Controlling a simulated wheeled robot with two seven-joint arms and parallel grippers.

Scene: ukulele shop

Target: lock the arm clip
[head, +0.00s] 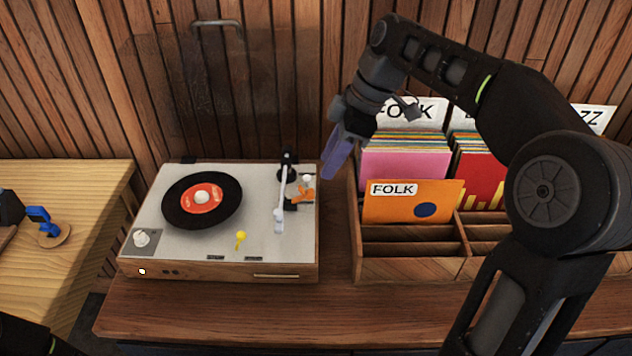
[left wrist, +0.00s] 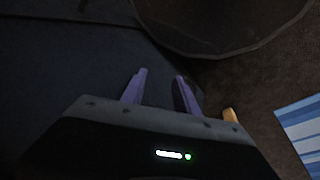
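The turntable (head: 255,262) stands on the wooden counter with its lid up. Its pale tonearm (head: 283,195) lies along the right side of the deck, off the record. A small orange part (head: 304,194), which looks like the arm clip, sits beside the tonearm; whether it is around the arm is too small to tell. My right gripper (head: 331,176) hangs above and right of the turntable, apart from the clip, with purple fingers seen nearly edge-on, so their opening is unclear. My left gripper (left wrist: 160,74) shows in the left wrist view with its fingers apart and nothing between them.
A black record (head: 172,208) with an orange label lies on the platter. A yellow-tipped lever (head: 240,238) stands at the deck's front. A wooden record crate (head: 405,270) with sleeves stands right of the turntable. A lighter wooden table (head: 95,190) is at left.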

